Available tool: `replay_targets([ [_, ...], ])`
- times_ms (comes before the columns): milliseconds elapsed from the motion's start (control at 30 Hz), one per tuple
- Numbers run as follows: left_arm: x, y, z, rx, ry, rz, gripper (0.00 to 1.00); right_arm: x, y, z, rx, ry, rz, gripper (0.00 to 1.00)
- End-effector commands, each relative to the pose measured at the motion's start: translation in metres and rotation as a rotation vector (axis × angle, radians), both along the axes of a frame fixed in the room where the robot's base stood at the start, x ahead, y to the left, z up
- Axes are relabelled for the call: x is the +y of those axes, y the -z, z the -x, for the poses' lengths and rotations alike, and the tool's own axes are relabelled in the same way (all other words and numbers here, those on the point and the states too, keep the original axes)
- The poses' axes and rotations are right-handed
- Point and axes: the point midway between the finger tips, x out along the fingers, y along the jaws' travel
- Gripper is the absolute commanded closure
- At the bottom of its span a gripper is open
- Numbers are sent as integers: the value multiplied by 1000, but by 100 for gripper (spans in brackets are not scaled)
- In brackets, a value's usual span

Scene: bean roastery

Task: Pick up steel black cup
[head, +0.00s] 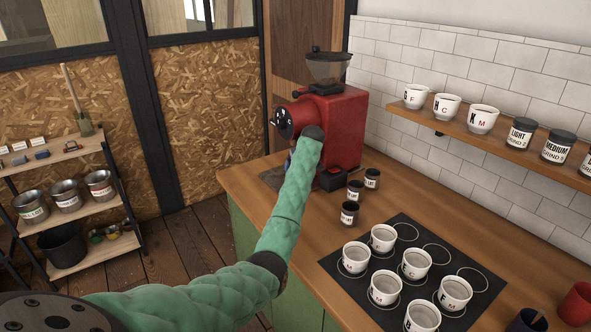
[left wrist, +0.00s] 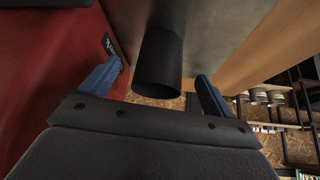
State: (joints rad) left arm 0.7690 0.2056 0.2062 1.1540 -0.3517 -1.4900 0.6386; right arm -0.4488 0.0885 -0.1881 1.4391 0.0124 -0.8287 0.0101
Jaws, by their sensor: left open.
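In the left wrist view a plain black cylindrical cup (left wrist: 160,62) shows at the upper middle, its round end toward the camera. It lies between the two blue fingers of my left gripper (left wrist: 158,90), which is open, with a visible gap on both sides. The cup is against a grey metal plate (left wrist: 222,30) beside a red body. In the head view my green-sleeved left arm reaches to the front of the red grinder (head: 343,122). It hides the cup there, and only a bit of blue finger shows. My right gripper is not in view.
Several dark labelled jars (head: 349,213) stand on the wooden counter (head: 240,182) right of my arm. White cups stand on a black mat (head: 405,232). A red cup (head: 577,304) is at the lower right. A wall shelf (head: 465,132) holds more cups and jars.

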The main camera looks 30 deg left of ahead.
Motion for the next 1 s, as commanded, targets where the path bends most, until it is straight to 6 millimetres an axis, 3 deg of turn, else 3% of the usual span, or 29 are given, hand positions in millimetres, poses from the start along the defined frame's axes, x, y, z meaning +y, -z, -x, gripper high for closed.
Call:
replay_targets([
  [100,8,-1,-4,2,-2,0,11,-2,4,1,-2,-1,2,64],
  [500,28,39,-18,2,-1,1,11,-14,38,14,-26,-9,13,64],
  [767,29,43,-19,0,0,0,11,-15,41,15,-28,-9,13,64],
  [867,29,43,-19,0,0,0,25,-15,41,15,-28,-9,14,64],
  [1000,29,43,-18,0,0,0,53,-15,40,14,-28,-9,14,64],
])
